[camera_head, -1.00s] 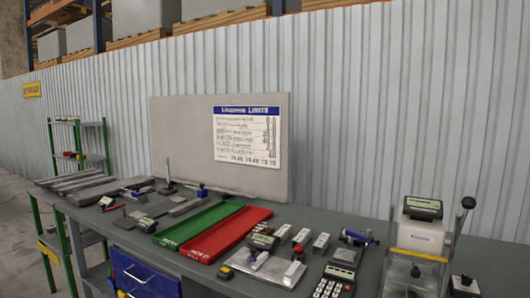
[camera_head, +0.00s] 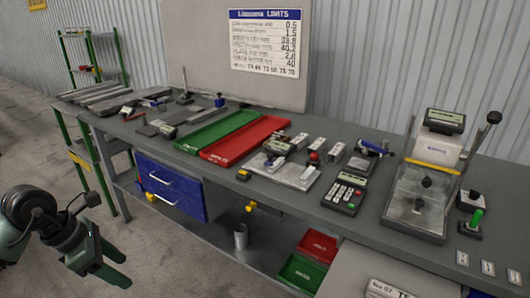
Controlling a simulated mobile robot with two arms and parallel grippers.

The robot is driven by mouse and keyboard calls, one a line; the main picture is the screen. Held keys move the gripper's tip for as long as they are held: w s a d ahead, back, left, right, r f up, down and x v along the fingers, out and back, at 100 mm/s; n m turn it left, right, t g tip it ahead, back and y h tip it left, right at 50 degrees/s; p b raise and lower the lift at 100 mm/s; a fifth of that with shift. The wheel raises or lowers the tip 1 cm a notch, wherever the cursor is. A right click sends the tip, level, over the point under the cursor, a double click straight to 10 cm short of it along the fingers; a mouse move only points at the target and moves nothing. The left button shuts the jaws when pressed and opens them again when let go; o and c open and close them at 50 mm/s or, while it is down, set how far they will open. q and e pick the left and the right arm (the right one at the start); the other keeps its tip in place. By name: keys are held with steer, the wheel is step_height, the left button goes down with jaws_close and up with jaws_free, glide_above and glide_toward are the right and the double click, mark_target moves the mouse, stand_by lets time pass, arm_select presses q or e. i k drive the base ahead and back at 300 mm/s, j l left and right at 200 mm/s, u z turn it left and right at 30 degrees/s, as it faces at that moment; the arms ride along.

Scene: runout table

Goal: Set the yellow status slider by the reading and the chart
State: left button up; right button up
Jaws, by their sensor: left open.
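A tester (camera_head: 421,196) at the right carries a small display (camera_head: 445,119), too small to read. A yellow bar (camera_head: 433,165) crosses the tester. A small yellow piece (camera_head: 244,174) sits at the bench's front edge. I cannot tell which yellow part is the status slider. My left gripper (camera_head: 123,271) is open and empty, low at the left, away from the bench. My right gripper is out of view.
Green (camera_head: 213,131) and red (camera_head: 247,141) trays lie on the bench (camera_head: 310,212). A metal fixture (camera_head: 285,170), calculator (camera_head: 344,193) and several gauges stand near them. Red and green bins sit under the bench. Small labels line the right edge.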

mark_target(250, 208)
steer(key=i+z, duration=0.15)
steer(key=z, duration=0.2)
steer(key=i+j+z, duration=0.1)
steer(key=z, duration=0.25)
steer(key=i+j+z, duration=0.15)
steer(key=z, duration=0.15)
